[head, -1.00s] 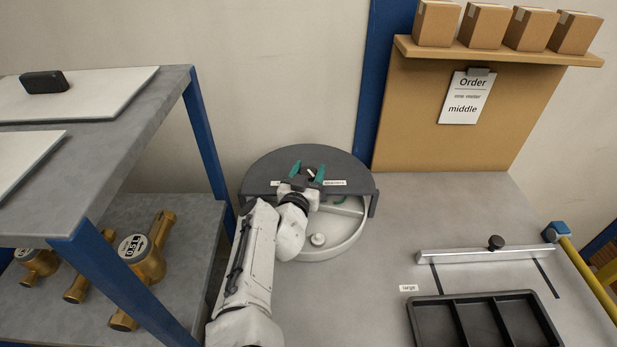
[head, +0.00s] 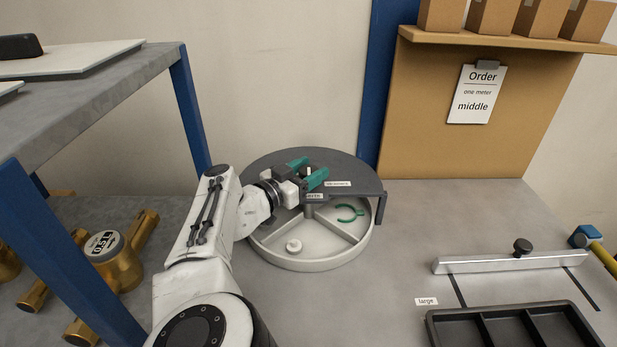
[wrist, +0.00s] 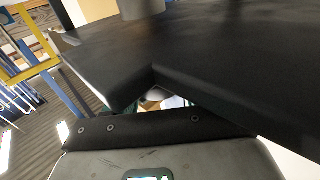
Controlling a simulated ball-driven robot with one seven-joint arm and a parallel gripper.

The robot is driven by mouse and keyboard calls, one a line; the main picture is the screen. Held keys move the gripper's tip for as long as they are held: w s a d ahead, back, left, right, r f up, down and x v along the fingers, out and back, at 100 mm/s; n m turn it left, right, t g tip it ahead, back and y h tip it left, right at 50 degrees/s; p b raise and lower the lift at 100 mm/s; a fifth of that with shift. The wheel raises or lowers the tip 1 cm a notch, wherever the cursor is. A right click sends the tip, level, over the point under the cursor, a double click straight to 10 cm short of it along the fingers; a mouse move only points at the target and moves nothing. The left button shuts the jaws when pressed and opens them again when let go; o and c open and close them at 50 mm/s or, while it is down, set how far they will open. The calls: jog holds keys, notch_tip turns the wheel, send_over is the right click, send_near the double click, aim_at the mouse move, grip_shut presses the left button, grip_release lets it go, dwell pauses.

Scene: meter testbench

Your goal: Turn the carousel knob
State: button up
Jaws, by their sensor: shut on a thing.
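The carousel is a round pale tray (head: 317,264) with dividers, partly under a fixed dark grey half-round cover (head: 345,170). A white round piece (head: 293,245) lies in a front compartment, and a green open ring (head: 348,212) lies in the compartment to its right. My gripper (head: 311,172) is above the cover, its green fingers shut on the small carousel knob (head: 308,171), which is mostly hidden between them. In the wrist view, dark surfaces fill most of the picture and the hold cannot be made out.
A grey shelf unit (head: 130,85) with blue posts stands at the left, with brass meters (head: 105,245) on its lower level. A black divided tray (head: 510,325) and a metal bar (head: 510,262) lie at the right.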

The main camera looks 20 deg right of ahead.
aim_at(301, 174)
dwell(0.4)
jog(key=o, duration=0.9)
jog(key=v, duration=0.7)
jog(key=shift+a+b, duration=0.2)
jog(key=shift+b, duration=0.2)
